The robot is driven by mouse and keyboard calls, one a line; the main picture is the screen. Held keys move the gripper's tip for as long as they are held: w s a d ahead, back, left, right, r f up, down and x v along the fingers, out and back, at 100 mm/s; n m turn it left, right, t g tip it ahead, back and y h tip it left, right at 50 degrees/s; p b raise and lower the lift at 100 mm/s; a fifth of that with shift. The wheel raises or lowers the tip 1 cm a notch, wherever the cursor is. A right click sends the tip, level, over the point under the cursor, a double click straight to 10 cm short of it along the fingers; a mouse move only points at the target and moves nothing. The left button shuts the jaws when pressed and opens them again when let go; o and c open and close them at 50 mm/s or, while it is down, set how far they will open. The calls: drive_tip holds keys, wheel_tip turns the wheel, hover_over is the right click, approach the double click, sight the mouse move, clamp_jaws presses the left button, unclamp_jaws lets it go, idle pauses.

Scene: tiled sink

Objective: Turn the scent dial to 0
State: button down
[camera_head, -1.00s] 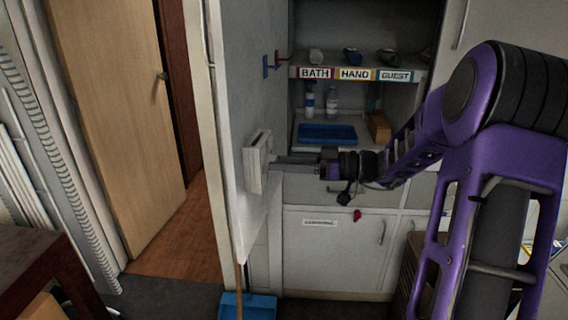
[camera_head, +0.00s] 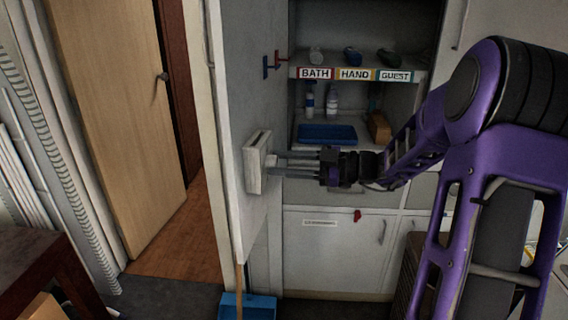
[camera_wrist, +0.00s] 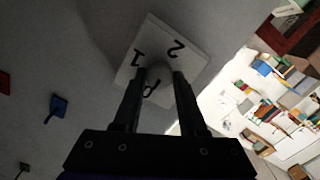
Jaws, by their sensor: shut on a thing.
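The scent dial is a pale square unit (camera_head: 254,164) on the grey wall panel left of the shelves. In the wrist view its white plate (camera_wrist: 192,56) looks tilted and carries a dark 1, a 2 and a third mark that I cannot read surely. My gripper (camera_head: 276,163) reaches it from the right, fingers level. In the wrist view my gripper (camera_wrist: 160,74) has its two fingers on either side of the small pale round knob (camera_wrist: 159,72) at the plate's middle, shut on it. The knob's pointer and part of the plate are hidden by the fingers.
Shelves with BATH, HAND and GUEST labels (camera_head: 354,74) stand behind my arm. A blue tray (camera_head: 327,134) and bottles (camera_head: 331,100) sit below the labels. Red and blue hooks (camera_head: 272,64) stick out above the dial. A blue dustpan (camera_head: 262,306) is on the floor.

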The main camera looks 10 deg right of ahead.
drive_tip(key=shift+r, duration=0.1)
idle(0.3)
drive_tip(key=shift+c, duration=2.3)
unclamp_jaws()
drive_tip(key=f+v, duration=0.1)
drive_tip(key=v, duration=1.6)
drive_tip(key=shift+d+r, duration=0.2)
drive_tip(key=shift+r, duration=0.25)
